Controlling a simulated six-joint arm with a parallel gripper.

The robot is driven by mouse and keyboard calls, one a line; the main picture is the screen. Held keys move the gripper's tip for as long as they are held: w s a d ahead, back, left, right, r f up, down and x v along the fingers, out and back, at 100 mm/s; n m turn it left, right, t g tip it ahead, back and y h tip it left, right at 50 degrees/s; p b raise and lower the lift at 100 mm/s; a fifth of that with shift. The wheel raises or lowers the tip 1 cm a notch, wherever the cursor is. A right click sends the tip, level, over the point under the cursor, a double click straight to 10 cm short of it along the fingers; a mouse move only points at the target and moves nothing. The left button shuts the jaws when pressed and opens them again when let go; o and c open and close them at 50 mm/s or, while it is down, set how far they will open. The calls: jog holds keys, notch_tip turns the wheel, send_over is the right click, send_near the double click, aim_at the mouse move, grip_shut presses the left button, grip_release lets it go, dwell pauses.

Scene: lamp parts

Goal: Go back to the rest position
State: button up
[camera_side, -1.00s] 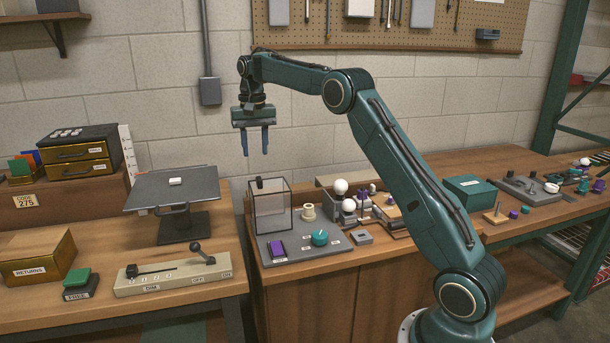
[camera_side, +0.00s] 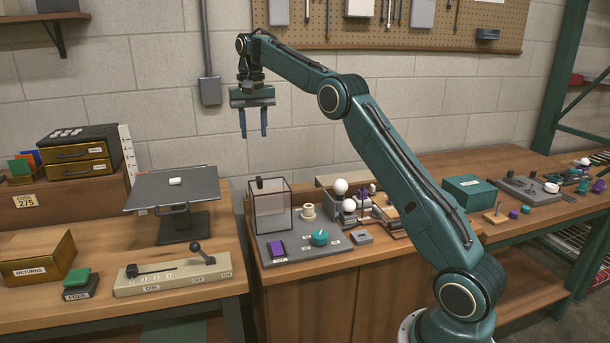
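My gripper (camera_side: 253,136) hangs in the air, fingers pointing down, in front of the block wall. Its two blue fingers are apart with nothing between them. It is well above the benches, higher than the clear glass-sided box (camera_side: 271,208) and to the right of the dark tilted tray on a stand (camera_side: 150,192).
A grey board (camera_side: 332,247) carries a purple block (camera_side: 277,249), a teal knob (camera_side: 319,238) and a cream spool (camera_side: 308,212). White bulbs (camera_side: 348,205) stand behind. A lever panel (camera_side: 170,279) sits on the left bench. The air around my gripper is free.

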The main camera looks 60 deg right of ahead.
jog(key=s+a+r+n+t, duration=0.2)
jog(key=s+a+r, duration=0.2)
jog(key=s+a, duration=0.35)
jog(key=s+a+r+n+t, duration=0.1)
jog(key=s+a+r+n, duration=0.25)
jog(key=s+a, duration=0.45)
jog(key=s+a+f+n+t, duration=0.1)
jog(key=s+f, duration=0.4)
jog(key=s, duration=0.5)
jog(key=s+a+f+n+t, duration=0.1)
jog(key=s+a+f, duration=0.3)
jog(key=s, duration=0.7)
notch_tip(320, 180, down, 2)
jog(key=shift+a+f+n+t, duration=0.1)
jog(key=shift+a+n+t, duration=0.2)
jog(key=shift+n, duration=0.45)
